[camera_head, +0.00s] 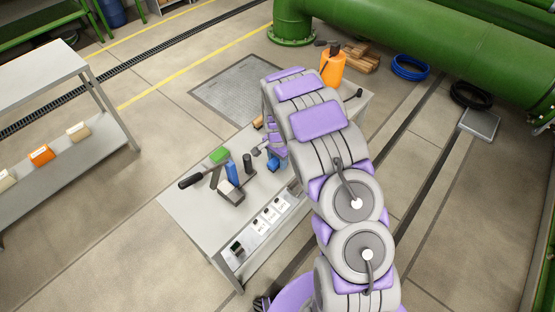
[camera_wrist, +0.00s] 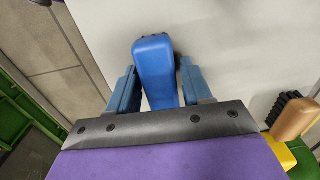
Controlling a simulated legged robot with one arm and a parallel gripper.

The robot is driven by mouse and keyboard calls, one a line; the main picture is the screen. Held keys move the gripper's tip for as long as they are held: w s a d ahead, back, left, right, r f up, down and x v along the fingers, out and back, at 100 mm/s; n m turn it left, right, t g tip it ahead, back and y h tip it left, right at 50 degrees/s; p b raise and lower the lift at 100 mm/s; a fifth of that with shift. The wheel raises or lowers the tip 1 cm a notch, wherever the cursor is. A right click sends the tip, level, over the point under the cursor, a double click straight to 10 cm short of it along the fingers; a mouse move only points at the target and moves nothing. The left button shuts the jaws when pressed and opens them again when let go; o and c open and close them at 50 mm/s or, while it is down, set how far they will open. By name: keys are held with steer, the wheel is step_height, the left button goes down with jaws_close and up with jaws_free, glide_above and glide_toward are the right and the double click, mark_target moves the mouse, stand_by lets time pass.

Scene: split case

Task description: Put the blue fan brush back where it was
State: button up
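A blue object (camera_wrist: 154,65), which I take to be the blue fan brush, lies between my gripper's two blue-grey fingers (camera_wrist: 160,80) in the wrist view. The fingers sit close along both its sides and look shut on it. Its lower part is hidden behind the dark gripper plate. In the head view my gripper (camera_head: 272,152) is low over the right part of the grey table (camera_head: 190,222), with a small blue patch (camera_head: 277,164) beside it. My arm hides much of that side.
A green-headed brush (camera_head: 219,155), an upright blue item (camera_head: 232,174), a dark cylinder (camera_head: 247,163) and a small grey box (camera_head: 231,193) stand left of my gripper. A wooden brush (camera_wrist: 294,118) shows in the wrist view.

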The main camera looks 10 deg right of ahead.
steer(key=shift+o, duration=1.3)
step_height(320, 180, up, 12)
steer(key=p, duration=0.2)
steer(key=shift+r+p, duration=0.2)
steer(key=shift+p, duration=0.15)
steer(key=s+d+r+n, duration=0.2)
steer(key=s+r+n, duration=0.2)
steer(key=s+r, duration=1.25)
steer(key=s+a+r+n+g, duration=0.1)
steer(key=s+n, duration=0.2)
steer(key=s, duration=1)
steer(key=s+a+r+n, duration=0.1)
steer(key=s+r+n, duration=0.1)
steer(key=s, duration=1)
steer(key=shift+s+n+g, duration=0.35)
steer(key=shift+n+g, duration=0.05)
steer(key=shift+n, duration=0.5)
